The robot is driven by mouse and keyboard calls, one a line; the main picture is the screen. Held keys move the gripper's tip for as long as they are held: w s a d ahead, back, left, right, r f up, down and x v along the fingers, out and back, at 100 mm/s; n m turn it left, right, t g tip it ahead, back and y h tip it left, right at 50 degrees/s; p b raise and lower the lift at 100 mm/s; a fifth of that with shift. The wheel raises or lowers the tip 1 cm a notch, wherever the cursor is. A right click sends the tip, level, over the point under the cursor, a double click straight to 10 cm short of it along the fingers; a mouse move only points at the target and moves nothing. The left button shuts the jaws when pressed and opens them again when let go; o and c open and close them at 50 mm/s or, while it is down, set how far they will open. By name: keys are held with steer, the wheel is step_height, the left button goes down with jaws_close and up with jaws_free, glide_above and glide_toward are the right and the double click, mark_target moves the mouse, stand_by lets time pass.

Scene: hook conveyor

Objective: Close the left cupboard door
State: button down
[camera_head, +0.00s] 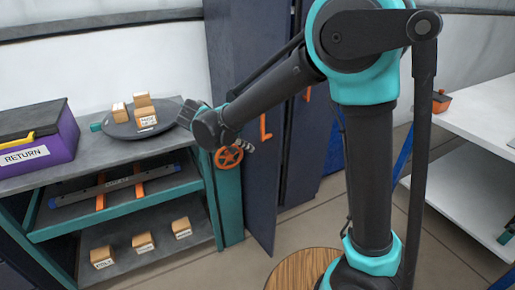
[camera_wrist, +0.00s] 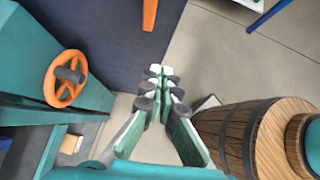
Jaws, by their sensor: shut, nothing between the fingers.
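The dark blue cupboard (camera_head: 245,35) stands at the back centre. Its left door (camera_head: 262,195) juts out toward me, seemingly open, with an orange handle (camera_head: 265,127) on its face. The door also shows in the wrist view (camera_wrist: 115,35), with its handle (camera_wrist: 149,14) at the top. My gripper (camera_wrist: 160,73) is shut and empty, its fingertips by the door's lower edge in the wrist view. I cannot tell whether they touch it. In the head view, my gripper (camera_head: 271,147) is small, in front of the door beside the orange wheel. My arm hides part of the cupboard.
A teal workbench (camera_head: 228,205) with an orange handwheel (camera_head: 228,157) stands close left of the door. It bears a purple box (camera_head: 70,145) and a dark plate (camera_head: 125,130) with blocks. A wooden barrel (camera_wrist: 235,130) is at right in the wrist view. White shelves (camera_head: 465,130) stand right.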

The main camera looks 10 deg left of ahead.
mark_target(275, 153)
steer(key=shift+w+d+f, duration=0.95)
steer(key=shift+w+d, duration=0.15)
steer(key=shift+d, duration=0.1)
steer(key=shift+w+d+f, duration=0.95)
steer(key=shift+w+d, duration=0.15)
steer(key=shift+d, duration=0.05)
steer(key=shift+w+d+f, duration=0.95)
steer(key=shift+w+d, duration=0.15)
steer(key=shift+d, duration=0.1)
steer(key=shift+d, duration=0.1)
